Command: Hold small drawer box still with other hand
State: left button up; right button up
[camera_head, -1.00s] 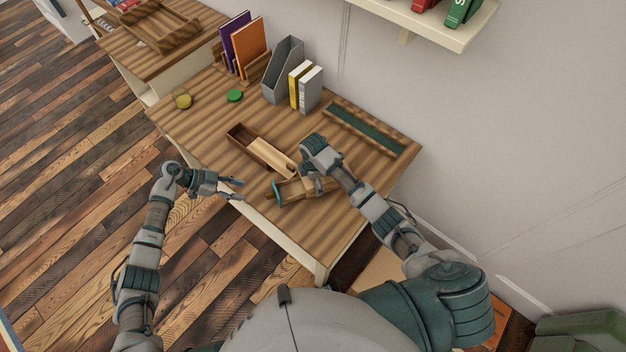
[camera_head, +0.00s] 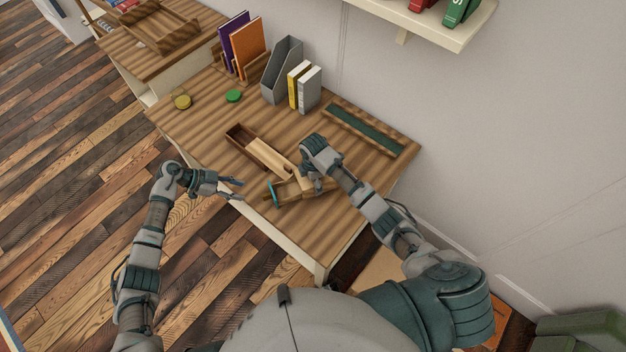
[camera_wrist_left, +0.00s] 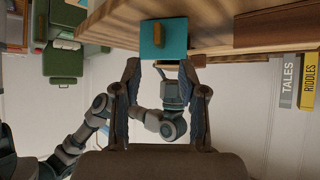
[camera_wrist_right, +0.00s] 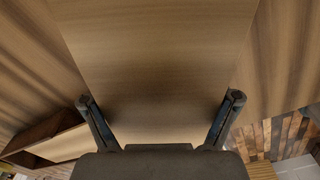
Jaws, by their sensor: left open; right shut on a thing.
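The small drawer box (camera_head: 289,190) lies on the desk near its front edge, a wooden box with a teal front (camera_head: 272,194). My right gripper (camera_head: 312,183) reaches down over its right part and is shut on it. In the right wrist view the fingers stand on either side of its broad wooden face (camera_wrist_right: 155,75). My left gripper (camera_head: 240,190) is open and empty at the desk's front edge, left of the box. In the left wrist view the teal front (camera_wrist_left: 155,42) with a wooden knob (camera_wrist_left: 157,36) lies just beyond the open fingers, apart from them.
A long wooden box with a pale lid (camera_head: 265,152) lies just behind the drawer box. A green-lined tray (camera_head: 365,130) is at the desk's right, with books (camera_head: 304,87) and a grey file holder (camera_head: 283,70) at the back.

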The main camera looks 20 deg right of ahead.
pick_arm(q)
jog(key=shift+d, duration=0.2)
grip_shut()
jog(key=s+a+r+m+t+y, duration=0.15)
jog(key=a+m, duration=0.25)
jog(key=m, duration=1.2)
jog(key=s+a+m+t, duration=0.1)
jog(key=s+a+m, duration=0.15)
jog(key=m, duration=1.35)
jog(key=shift+m, duration=0.4)
jog(key=x, duration=0.4)
jog(key=w+x, duration=0.1)
jog(key=x, duration=0.2)
jog(key=d+r+x, duration=0.1)
jog(key=x, duration=0.3)
jog(key=shift+w+d+f, duration=0.15)
jog(key=shift+d+f, duration=0.05)
jog(key=shift+d, duration=0.75)
